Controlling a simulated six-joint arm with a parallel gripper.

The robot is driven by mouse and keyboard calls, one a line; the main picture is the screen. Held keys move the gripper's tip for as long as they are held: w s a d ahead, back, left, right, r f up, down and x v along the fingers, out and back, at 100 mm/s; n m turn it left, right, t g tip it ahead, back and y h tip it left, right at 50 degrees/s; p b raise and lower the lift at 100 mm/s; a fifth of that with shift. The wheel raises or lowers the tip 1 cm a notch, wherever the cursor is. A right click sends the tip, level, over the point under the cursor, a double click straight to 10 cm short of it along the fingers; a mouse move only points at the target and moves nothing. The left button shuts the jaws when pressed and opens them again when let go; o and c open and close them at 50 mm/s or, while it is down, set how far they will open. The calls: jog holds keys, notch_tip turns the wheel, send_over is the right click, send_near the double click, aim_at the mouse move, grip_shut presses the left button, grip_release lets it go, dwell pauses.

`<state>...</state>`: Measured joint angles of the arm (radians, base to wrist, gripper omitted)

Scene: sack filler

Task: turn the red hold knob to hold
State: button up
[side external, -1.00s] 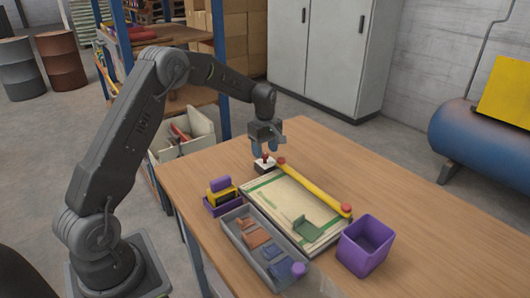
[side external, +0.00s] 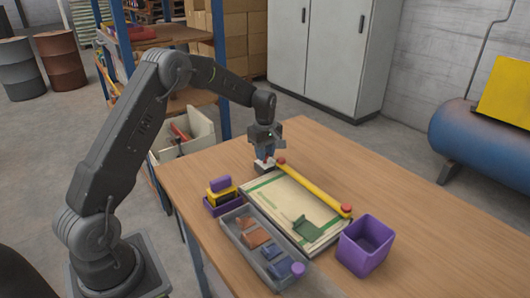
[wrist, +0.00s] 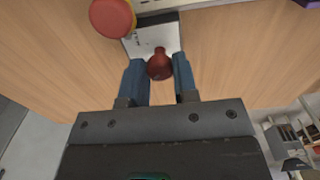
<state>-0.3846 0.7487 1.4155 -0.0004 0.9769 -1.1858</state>
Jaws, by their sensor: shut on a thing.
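The red hold knob (wrist: 160,65) sits on a small plate with a pale face (wrist: 152,38), seen in the wrist view. My gripper (wrist: 157,68) has its two blue fingers on either side of the knob and is shut on it. In the side view my gripper (side external: 265,152) points down at the far left corner of the board, over the small plate (side external: 263,165). The fingers mostly hide the knob there. I cannot read any hold mark or tell which way the knob is turned.
A board (side external: 285,205) with a yellow bar (side external: 315,187) and red end caps lies right beside the plate. A grey tray (side external: 244,238) of flat pieces, a purple bin (side external: 366,245) and a purple holder with a yellow block (side external: 221,196) stand nearby. The table's right side is clear.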

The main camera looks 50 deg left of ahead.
jog(key=shift+m, duration=0.3)
jog(key=m, duration=0.3)
jog(key=shift+m, duration=0.4)
jog(key=m, duration=0.9)
jog(key=shift+r+m, duration=0.1)
jog(key=shift+m, duration=2.2)
jog(key=o, duration=0.9)
